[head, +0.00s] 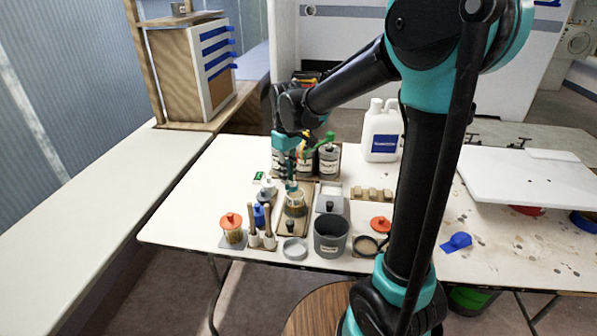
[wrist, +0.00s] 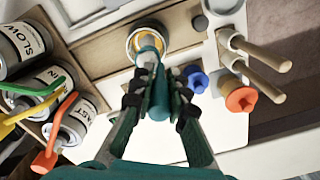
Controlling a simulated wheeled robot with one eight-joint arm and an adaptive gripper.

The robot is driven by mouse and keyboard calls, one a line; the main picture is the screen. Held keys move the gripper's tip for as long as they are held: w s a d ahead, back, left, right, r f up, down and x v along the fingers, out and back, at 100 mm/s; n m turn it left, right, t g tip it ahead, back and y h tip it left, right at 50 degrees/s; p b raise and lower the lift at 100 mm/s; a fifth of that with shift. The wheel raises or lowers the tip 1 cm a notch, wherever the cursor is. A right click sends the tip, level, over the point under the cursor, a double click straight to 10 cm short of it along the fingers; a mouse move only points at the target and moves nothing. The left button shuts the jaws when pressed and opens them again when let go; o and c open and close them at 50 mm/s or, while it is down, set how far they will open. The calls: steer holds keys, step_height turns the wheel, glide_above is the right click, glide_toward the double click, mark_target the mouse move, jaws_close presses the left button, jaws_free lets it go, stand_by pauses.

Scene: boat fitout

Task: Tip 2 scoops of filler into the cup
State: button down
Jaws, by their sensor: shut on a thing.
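My gripper (head: 287,150) points down over the work table and is shut on a teal handled tool (wrist: 152,62), which I take to be the scoop. The fingers also show in the wrist view (wrist: 158,84). The tool's far end reaches over the mouth of an amber-sided cup (head: 295,206), also in the wrist view (wrist: 133,41). I cannot tell whether the tip is inside the cup or above it, or whether it carries filler. The cup stands upright on a wooden board. A large open grey tub (head: 331,238) with a label stands in front; its contents are hidden.
Cans with red, yellow and green pumps (head: 328,155) stand close behind the gripper. A white jug (head: 381,132) is at the back. An orange-lidded jar (head: 232,228), brushes (head: 269,238) and a grey lid (head: 295,249) crowd the front. Bare table lies at left.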

steer(key=shift+s+a, duration=0.1)
steer(key=shift+a, duration=0.1)
steer(key=d+g+y, duration=0.1)
steer(key=y, duration=0.1)
steer(key=w+d+g+y, duration=0.1)
steer(key=y, duration=0.2)
steer(key=shift+w+d+f, duration=0.1)
steer(key=shift+d, duration=0.2)
steer(key=y, duration=0.1)
steer(key=d+g+y, duration=0.1)
steer(key=y, duration=0.1)
steer(key=shift+w+d+f+y, duration=0.35)
steer(key=shift+y, duration=0.05)
steer(key=shift+w+d+f+g+y, duration=0.1)
steer(key=shift+d+g+y, duration=0.25)
steer(key=shift+y, duration=0.25)
steer(key=shift+d+f+g+y, duration=0.1)
steer(key=shift+d+g+y, duration=0.1)
steer(key=shift+g+y, duration=0.3)
